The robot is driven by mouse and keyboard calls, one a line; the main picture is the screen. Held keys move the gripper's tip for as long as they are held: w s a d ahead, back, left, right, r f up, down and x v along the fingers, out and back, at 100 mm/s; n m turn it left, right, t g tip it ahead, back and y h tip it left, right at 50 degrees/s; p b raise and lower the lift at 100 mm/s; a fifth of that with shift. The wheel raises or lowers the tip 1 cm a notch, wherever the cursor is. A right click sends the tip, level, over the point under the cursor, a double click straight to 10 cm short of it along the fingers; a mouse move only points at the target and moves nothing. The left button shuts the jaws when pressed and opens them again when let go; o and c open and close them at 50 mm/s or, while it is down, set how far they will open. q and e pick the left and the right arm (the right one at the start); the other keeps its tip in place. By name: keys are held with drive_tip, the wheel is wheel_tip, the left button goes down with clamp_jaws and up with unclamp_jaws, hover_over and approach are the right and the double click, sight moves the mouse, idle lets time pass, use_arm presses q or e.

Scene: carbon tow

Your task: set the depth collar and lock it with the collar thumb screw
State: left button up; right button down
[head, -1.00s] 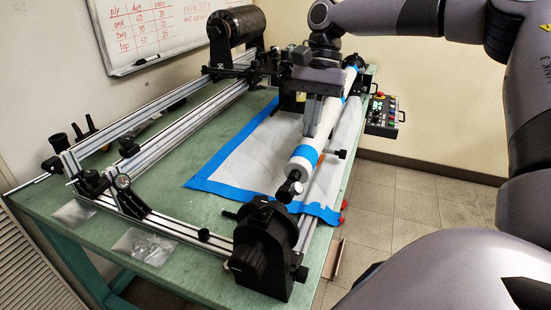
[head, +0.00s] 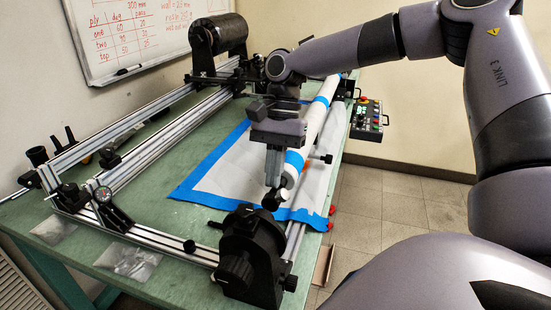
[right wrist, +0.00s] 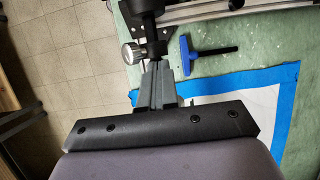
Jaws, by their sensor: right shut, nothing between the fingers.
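A white tube (head: 317,125) with blue tape bands runs along the right side of the bench. At its near end is a dark collar-like piece (right wrist: 155,47) on a black shaft; it also shows in the head view (head: 270,203). A silver knurled screw head (right wrist: 132,54) sticks out to its left in the right wrist view. My right gripper (right wrist: 158,66) is shut and empty, its fingertips close to the collar; I cannot tell whether they touch. It also shows in the head view (head: 273,183), hiding part of the tube's end. My left gripper is out of view.
A black headstock (head: 250,255) stands at the bench's near end. A blue-handled tool (right wrist: 184,55) lies on the green bench beside the collar. Aluminium rails (head: 150,165) run along the left. A control box (head: 366,119) hangs at the right edge.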

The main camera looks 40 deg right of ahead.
drive_tip(key=shift+a, duration=0.1)
drive_tip(key=shift+s+a+r+p, duration=0.1)
drive_tip(key=shift+s+a+p, duration=0.15)
drive_tip(key=shift+a+p, duration=0.1)
drive_tip(key=shift+s+a+p, duration=0.4)
drive_tip(key=shift+s+a, duration=0.05)
drive_tip(key=shift+a, duration=0.35)
